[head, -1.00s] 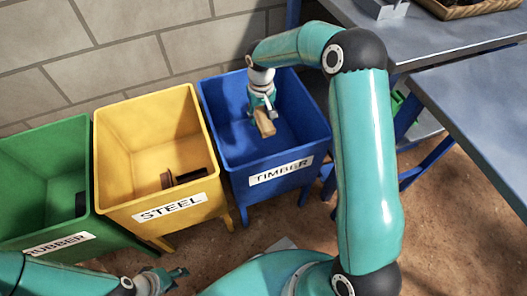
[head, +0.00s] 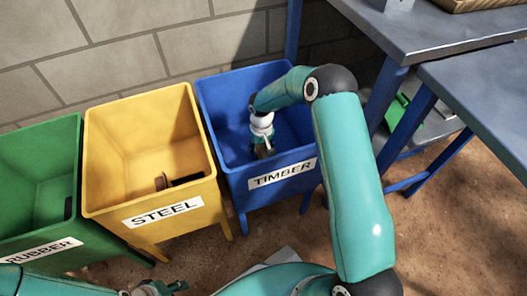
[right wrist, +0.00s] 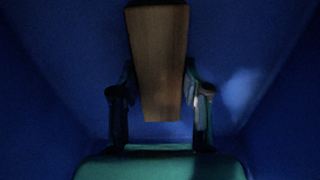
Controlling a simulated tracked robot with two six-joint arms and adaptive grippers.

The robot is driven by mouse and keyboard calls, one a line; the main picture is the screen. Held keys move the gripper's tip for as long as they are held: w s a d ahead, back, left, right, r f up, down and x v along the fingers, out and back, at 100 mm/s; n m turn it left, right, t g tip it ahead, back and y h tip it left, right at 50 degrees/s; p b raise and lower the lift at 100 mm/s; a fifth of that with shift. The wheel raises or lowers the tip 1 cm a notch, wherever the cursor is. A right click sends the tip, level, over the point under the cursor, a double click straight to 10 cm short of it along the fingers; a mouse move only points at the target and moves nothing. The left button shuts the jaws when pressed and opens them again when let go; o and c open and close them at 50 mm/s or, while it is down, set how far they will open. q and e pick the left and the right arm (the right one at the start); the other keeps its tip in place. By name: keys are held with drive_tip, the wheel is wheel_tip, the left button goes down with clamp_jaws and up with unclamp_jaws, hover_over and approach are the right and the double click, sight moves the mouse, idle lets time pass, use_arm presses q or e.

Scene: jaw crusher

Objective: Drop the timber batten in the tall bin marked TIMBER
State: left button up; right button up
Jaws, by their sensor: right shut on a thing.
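The blue bin (head: 220,95) marked TIMBER stands at the right of the row of bins. My right gripper (head: 262,152) reaches down inside it, near its front wall. In the right wrist view the timber batten (right wrist: 158,60) is held between the two fingers of my right gripper (right wrist: 160,100), with blue bin walls all around. In the head view the batten is mostly hidden by the gripper and is hard to make out. My left gripper (head: 165,289) is at the bottom edge, apart from the bins; its jaws are too small and cut off to judge.
A yellow STEEL bin (head: 150,115) with dark pieces inside stands left of the blue bin, and a green RUBBER bin (head: 35,160) further left. Blue-grey benches (head: 440,28) stand at the right. A block wall is behind the bins.

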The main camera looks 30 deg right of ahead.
drive_tip(key=shift+f, duration=0.35)
drive_tip(key=shift+r, duration=0.1)
drive_tip(key=o, duration=1.2)
drive_tip(key=shift+c, duration=0.2)
drive_tip(key=shift+r, duration=0.3)
wheel_tip(320, 180, up, 11)
drive_tip(key=p, duration=0.4)
drive_tip(key=shift+r, duration=0.2)
